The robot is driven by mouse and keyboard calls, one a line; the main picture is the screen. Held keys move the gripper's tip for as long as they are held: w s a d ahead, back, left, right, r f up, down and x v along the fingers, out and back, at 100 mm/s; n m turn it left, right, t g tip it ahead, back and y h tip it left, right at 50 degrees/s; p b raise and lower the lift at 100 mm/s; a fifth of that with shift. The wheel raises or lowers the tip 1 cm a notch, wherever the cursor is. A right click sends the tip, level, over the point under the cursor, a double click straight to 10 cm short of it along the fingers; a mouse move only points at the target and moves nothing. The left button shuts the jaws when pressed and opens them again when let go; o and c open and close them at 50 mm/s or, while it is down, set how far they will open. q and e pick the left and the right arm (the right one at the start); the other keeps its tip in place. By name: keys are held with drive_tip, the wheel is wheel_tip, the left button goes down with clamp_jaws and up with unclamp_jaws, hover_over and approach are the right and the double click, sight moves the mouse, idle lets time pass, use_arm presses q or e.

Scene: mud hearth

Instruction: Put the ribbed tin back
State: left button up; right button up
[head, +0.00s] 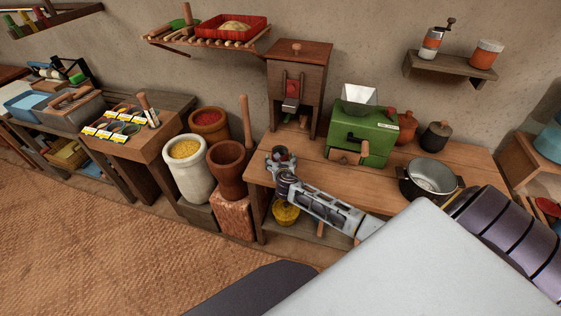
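My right gripper (279,163) is over the left end of the wooden workbench (465,165), with its arm coming in from the lower right. A small dark round thing (280,153) shows at its fingers; it is too small to tell whether this is a held tin or part of the gripper. I cannot make out a ribbed tin for certain. An orange canister with a pale lid (486,54) stands on the right wall shelf (450,66); ribs cannot be seen on it. My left gripper is not in view.
A wooden mill (299,75), a green machine with a hopper (362,137), two lidded jars (435,137) and a metal pot (430,178) stand on the bench. A hand grinder (433,42) shares the wall shelf. A white grain bin (192,175) and a mortar (228,175) stand left.

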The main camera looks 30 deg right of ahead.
drive_tip(key=shift+r, duration=0.1)
drive_tip(key=p+v, duration=0.1)
drive_tip(key=v, duration=1.1)
idle(0.4)
drive_tip(key=shift+a, duration=0.1)
idle(0.6)
